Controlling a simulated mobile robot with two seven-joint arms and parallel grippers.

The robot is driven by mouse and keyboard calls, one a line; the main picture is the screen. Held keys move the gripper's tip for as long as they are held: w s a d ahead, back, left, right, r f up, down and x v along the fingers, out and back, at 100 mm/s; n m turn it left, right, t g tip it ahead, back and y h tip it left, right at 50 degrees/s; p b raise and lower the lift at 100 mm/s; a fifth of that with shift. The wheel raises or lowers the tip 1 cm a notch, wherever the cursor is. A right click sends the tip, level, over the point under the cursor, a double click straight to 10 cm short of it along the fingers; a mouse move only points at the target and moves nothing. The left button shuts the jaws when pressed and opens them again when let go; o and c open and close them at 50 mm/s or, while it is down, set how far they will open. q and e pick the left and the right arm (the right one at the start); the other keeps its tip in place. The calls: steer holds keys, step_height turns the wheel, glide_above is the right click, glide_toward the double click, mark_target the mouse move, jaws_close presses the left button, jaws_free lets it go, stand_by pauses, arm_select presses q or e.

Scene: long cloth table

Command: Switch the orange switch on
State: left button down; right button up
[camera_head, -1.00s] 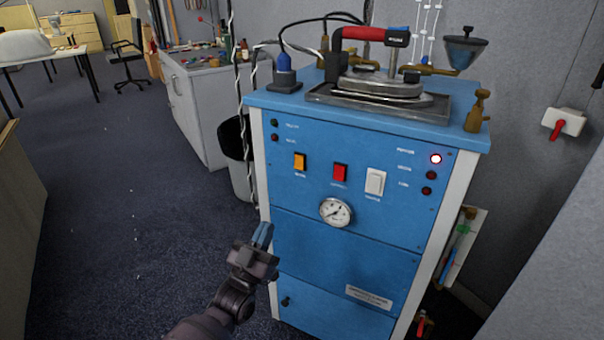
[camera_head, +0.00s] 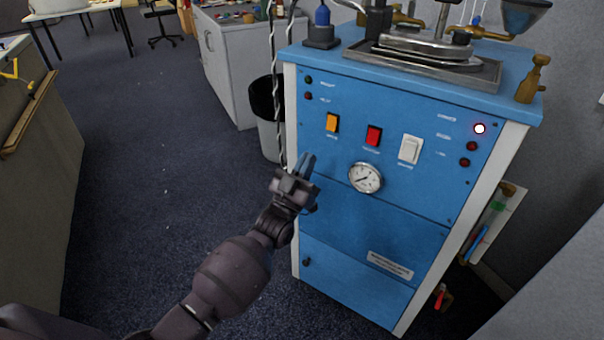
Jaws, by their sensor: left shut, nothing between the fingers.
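The orange switch (camera_head: 332,123) is a small rocker on the front panel of the blue machine (camera_head: 350,225), leftmost in a row with a red switch (camera_head: 373,136) and a white switch (camera_head: 410,149). My left gripper (camera_head: 308,162) is shut and empty. Its fingertips point up, below and a little left of the orange switch in the picture, apart from it. I cannot tell how far they are from the panel. My right gripper is not in view.
A round gauge (camera_head: 365,178) sits below the switches. A lit lamp (camera_head: 479,129) shows at the panel's upper right. An iron on a metal tray (camera_head: 480,72) stands on top. A bin (camera_head: 268,115) and hanging cables are at the left side; the carpet (camera_head: 150,180) further left is clear.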

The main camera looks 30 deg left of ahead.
mark_target(331, 127)
arm_select(q)
steer(key=w, duration=0.2)
steer(key=w+r+b, duration=0.1)
steer(key=w, duration=0.1)
steer(key=w+d+r, duration=0.1)
steer(key=w, duration=0.1)
steer(key=shift+w, duration=0.3)
steer(key=shift+w+r, duration=0.15)
steer(key=shift+w, duration=0.35)
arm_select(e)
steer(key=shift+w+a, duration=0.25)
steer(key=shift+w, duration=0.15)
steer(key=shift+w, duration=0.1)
arm_select(q)
steer(key=shift+w+d+b, duration=0.1)
steer(key=shift+w+b, duration=0.25)
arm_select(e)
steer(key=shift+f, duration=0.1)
arm_select(q)
steer(key=shift+s, duration=0.1)
